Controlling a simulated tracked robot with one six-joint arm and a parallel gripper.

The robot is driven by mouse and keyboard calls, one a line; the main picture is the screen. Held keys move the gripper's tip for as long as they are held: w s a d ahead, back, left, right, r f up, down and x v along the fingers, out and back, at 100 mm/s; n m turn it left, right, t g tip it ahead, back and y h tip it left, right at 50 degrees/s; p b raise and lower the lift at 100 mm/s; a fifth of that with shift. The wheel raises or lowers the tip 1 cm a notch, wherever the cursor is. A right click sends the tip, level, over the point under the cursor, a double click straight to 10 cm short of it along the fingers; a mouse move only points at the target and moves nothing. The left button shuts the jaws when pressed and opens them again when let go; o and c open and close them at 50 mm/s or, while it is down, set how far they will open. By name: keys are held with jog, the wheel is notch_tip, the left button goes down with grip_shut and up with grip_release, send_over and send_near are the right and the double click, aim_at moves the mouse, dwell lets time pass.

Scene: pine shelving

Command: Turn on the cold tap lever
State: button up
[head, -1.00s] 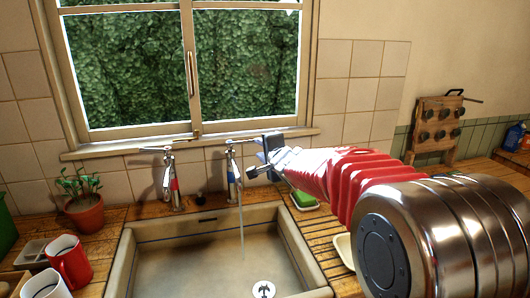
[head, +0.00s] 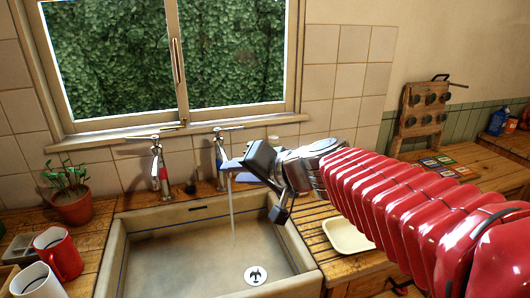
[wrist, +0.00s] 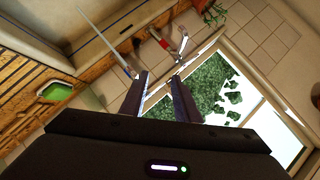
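The cold tap (head: 219,150), with a blue band, stands at the back right of the sink. Its lever (head: 229,128) lies across the top, and a thin stream of water (head: 231,218) falls from it. The stream also shows in the wrist view (wrist: 103,39). The hot tap (head: 159,172), with a red band, stands to its left and also shows in the wrist view (wrist: 163,42). My gripper (head: 232,171) is right of and in front of the cold tap, below its lever; contact cannot be told. In the wrist view its fingers (wrist: 161,76) are apart with nothing between them.
The sink (head: 200,245) lies below, with a round drain (head: 256,274). A potted plant (head: 71,193), a red mug (head: 58,252) and a white mug (head: 38,281) stand at left. A cream dish (head: 348,236) sits right of the sink. The window (head: 170,60) is behind the taps.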

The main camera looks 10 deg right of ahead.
jog(key=s+d+f+n+g+h, duration=0.1)
jog(key=s+d+f+h, duration=0.1)
jog(key=s+d+f, duration=0.2)
jog(key=s+d+f+n+g+h, duration=0.1)
jog(key=s+d+f, duration=0.4)
jog(key=s, duration=0.6)
jog(key=s+d+f+n+g+h, duration=0.1)
jog(key=s+d+f+g+h, duration=0.1)
jog(key=s+d+f+h, duration=0.2)
jog(key=s+d+h, duration=0.1)
jog(key=s+d, duration=0.2)
jog(key=s, duration=0.1)
jog(key=shift+f, duration=0.2)
jog(key=shift+o, duration=0.3)
jog(key=shift+s+a, duration=0.1)
